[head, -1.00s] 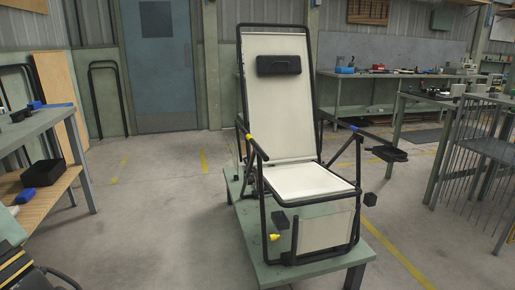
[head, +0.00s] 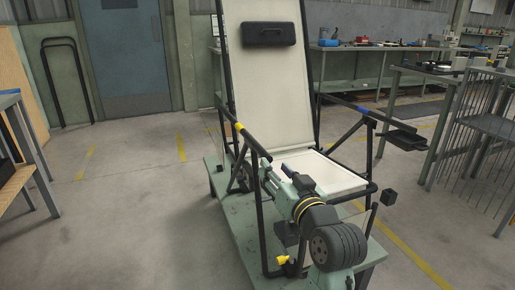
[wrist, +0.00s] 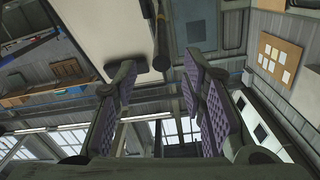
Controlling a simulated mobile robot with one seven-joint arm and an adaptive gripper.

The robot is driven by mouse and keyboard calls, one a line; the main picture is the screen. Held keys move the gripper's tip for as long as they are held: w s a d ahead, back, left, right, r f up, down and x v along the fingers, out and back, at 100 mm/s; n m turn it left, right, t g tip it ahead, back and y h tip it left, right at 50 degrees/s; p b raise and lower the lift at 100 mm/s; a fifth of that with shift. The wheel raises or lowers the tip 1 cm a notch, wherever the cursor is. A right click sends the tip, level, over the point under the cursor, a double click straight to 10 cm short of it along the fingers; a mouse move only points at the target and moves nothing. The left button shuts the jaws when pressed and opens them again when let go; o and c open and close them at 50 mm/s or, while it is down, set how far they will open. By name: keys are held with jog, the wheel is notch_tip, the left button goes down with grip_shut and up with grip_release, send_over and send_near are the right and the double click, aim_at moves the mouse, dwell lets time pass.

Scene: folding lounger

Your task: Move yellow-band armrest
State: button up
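The lounger (head: 265,80) has a cream back and seat in a black tube frame. Its yellow-band armrest (head: 256,146) is a black bar on the left side, sloping down toward me, with a yellow band near its far part. My gripper (head: 268,172) is just below and beside the armrest's near end in the head view. In the wrist view, my gripper (wrist: 160,75) is open, its purple-padded fingers apart. A black bar end (wrist: 161,50), apparently the armrest, shows between and beyond the fingertips. Contact cannot be told. My arm hides part of the seat and lower frame.
The lounger stands on a low green platform (head: 237,232). The blue-band armrest (head: 352,108) is on the right side. A yellow knob (head: 283,260) sits low near my arm. Benches stand left and right. The floor at left is open.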

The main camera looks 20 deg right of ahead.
aim_at(261, 151)
jog(key=w+p, duration=0.1)
jog(key=w, duration=0.9)
jog(key=shift+w+a, duration=0.2)
grip_shut()
dwell(0.5)
